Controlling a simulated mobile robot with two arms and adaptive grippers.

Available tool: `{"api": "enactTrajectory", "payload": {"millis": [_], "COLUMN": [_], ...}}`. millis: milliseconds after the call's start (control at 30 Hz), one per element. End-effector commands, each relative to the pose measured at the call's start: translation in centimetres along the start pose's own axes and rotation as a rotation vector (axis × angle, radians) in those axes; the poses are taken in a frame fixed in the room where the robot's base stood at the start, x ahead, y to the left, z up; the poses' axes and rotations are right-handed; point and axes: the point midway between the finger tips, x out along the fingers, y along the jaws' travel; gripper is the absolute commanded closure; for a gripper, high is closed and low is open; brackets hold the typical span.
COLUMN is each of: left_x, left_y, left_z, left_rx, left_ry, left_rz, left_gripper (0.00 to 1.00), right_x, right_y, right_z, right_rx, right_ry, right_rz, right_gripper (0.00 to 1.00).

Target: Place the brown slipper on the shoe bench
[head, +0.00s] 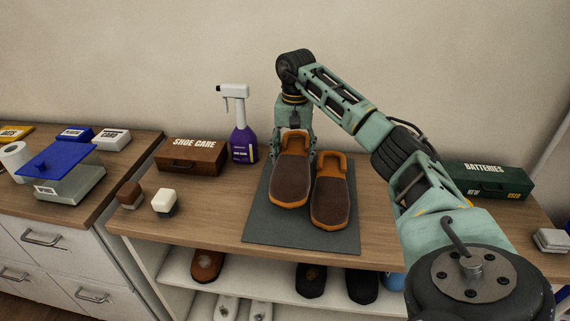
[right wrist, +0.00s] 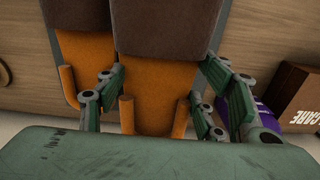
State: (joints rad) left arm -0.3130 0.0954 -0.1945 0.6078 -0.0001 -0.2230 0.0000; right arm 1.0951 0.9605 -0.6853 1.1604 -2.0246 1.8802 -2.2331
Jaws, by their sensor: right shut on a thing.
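Two brown slippers with orange trim are side by side over a grey mat (head: 262,222) on the wooden shoe bench (head: 223,215). My right gripper (head: 295,143) comes down from behind and is shut on the heel end of the left brown slipper (head: 290,178). In the right wrist view, the fingers stand on both sides of this held slipper (right wrist: 160,100). The other brown slipper (head: 330,203) is close beside it and also shows in the right wrist view (right wrist: 80,60). I cannot tell whether the held slipper touches the mat. My left gripper is not in view.
A purple spray bottle (head: 242,140) and a shoe care box (head: 190,157) stand left of the mat. A green batteries box (head: 487,180) is at the right. More shoes (head: 207,265) sit on the shelf below.

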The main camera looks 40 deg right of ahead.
Motion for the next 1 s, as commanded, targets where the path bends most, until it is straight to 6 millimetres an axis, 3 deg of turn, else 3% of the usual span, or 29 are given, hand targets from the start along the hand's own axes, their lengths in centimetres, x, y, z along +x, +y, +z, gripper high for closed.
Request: {"api": "enactTrajectory", "payload": {"millis": [167, 367, 567, 900, 933, 1000], "left_x": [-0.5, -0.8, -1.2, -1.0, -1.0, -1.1], "left_y": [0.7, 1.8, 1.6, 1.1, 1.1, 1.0], "left_z": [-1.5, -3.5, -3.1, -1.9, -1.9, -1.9], "left_rx": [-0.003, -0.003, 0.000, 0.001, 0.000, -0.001], "left_ry": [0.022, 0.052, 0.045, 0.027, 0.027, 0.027], "left_rz": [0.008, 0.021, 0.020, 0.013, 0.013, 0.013], "left_gripper": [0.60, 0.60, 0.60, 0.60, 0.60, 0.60], "right_x": [1.4, 3.2, 5.5, 5.9, 6.0, 5.9], "right_y": [-2.5, -2.8, -2.8, -2.8, -2.8, -2.8], "right_z": [0.3, 0.4, 0.3, 0.3, 0.3, 0.3], "right_rx": [0.000, 0.002, 0.001, 0.001, 0.001, 0.001], "right_ry": [-0.001, -0.004, 0.000, 0.001, 0.001, 0.001], "right_rz": [0.000, 0.003, 0.000, 0.000, 0.001, 0.000], "right_gripper": [0.68, 0.68, 0.68, 0.68, 0.37, 0.31]}}
